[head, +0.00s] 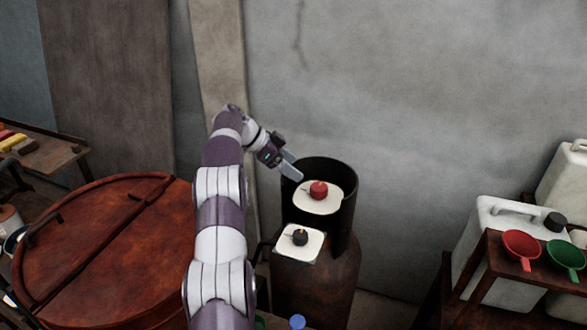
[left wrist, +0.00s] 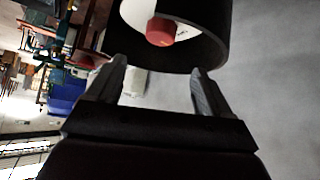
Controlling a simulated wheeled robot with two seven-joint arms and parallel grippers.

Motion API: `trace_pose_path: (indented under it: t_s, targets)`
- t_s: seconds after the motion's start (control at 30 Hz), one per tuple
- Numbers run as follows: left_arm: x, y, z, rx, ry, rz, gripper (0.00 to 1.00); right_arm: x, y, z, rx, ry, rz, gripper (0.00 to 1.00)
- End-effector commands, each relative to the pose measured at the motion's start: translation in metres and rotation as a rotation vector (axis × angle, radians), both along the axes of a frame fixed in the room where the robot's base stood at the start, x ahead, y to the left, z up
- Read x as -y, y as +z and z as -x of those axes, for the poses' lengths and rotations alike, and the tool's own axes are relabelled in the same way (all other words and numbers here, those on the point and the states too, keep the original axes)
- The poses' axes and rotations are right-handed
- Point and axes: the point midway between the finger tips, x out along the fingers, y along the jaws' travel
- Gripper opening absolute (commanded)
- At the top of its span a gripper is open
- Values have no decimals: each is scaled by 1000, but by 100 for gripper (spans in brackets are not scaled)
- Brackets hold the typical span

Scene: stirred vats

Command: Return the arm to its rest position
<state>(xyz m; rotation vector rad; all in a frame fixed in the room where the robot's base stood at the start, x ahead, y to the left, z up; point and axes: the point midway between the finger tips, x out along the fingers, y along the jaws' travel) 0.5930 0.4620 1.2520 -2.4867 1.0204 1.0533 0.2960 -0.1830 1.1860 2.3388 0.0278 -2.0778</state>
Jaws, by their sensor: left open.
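My left arm reaches up from the bottom middle of the head view, and its gripper (head: 293,171) is at the left rim of a dark round holder (head: 348,225). In the left wrist view the two fingers of this gripper (left wrist: 157,70) stand apart with nothing between them. A red knob-like piece (head: 319,189) sits on a white surface inside the holder. The red piece (left wrist: 160,32) also shows beyond the fingertips in the left wrist view, apart from them. My right gripper is in neither view.
A dark knob (head: 300,237) sits on a white square plate in front of the holder. A large rust-red round lid (head: 100,240) lies at left. Red (head: 521,246) and green (head: 566,254) funnels and white canisters (head: 490,225) stand at right. A grey wall (head: 430,100) is behind.

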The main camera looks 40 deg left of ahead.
Motion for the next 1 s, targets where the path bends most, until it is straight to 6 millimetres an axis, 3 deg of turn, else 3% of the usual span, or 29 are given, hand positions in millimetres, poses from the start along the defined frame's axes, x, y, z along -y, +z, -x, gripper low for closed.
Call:
trace_pose_path:
  t_s: [0.27,0.37,0.47,0.53,0.6,0.63,0.67,0.77,0.8,0.9,1.0]
  targets:
    - [0,0,0,1,0,1,81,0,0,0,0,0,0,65]
    - [13,6,-12,54,-5,13,81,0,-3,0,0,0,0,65]
    - [56,31,-49,241,13,59,81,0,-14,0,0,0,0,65]
    - [103,59,-81,433,112,96,81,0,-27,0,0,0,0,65]
    - [139,71,-93,532,304,95,81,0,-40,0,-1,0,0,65]
    - [149,66,-88,529,396,77,81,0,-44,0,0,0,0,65]
    - [159,54,-76,497,486,49,81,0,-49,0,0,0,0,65]
    - [186,-8,-3,257,699,-77,81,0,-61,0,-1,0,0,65]
    - [196,-31,29,152,739,-119,81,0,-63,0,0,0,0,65]
    - [222,-81,114,-104,773,-203,81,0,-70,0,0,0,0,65]
    - [246,-115,192,-324,759,-255,81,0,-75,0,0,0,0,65]
